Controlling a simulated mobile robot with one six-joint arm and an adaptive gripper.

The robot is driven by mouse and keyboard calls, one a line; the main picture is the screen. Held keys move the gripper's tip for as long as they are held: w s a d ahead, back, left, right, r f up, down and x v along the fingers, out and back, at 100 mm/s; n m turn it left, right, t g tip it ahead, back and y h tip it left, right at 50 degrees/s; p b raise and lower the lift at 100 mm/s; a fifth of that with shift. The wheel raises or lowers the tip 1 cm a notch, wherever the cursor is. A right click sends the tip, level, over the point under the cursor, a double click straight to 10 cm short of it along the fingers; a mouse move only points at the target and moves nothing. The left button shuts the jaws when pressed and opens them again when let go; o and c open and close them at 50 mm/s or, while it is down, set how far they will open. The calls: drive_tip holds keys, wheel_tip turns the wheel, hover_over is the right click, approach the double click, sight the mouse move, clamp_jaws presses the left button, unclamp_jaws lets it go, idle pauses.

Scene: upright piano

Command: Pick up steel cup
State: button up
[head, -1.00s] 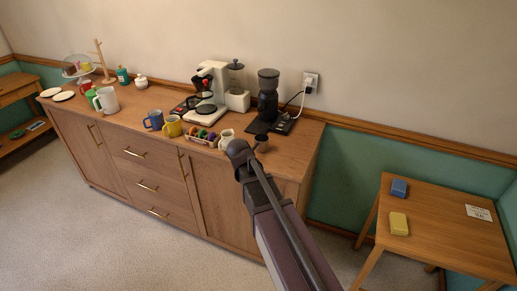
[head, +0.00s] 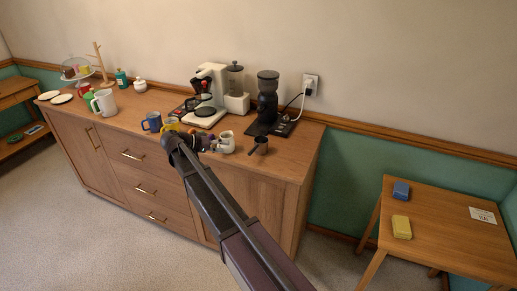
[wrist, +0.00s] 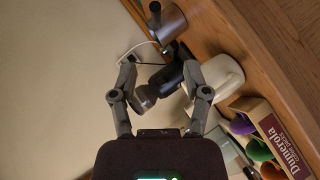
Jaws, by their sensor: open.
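The steel cup (head: 261,143) is a small dark grey metal cup with a handle, standing near the right end of the wooden sideboard.
A black grinder (head: 268,98) stands behind the cup. Yellow and blue mugs stand left.

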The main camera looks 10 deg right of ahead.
drive_tip(key=shift+d, duration=0.1)
drive_tip(key=b, duration=0.3)
approach(254, 149)
drive_tip(key=d+f, duration=0.1)
drive_tip(key=w+d+f, duration=0.1)
drive_tip(key=d, duration=0.1)
drive_tip(key=shift+w+f, duration=0.2)
drive_tip(key=shift+f, duration=0.15)
drive_tip(key=shift+w+d+f, duration=0.15)
drive_tip(key=shift+d, duration=0.6)
drive_tip(key=shift+b+x, duration=1)
drive_tip(key=shift+x, duration=1.55)
clamp_jaws()
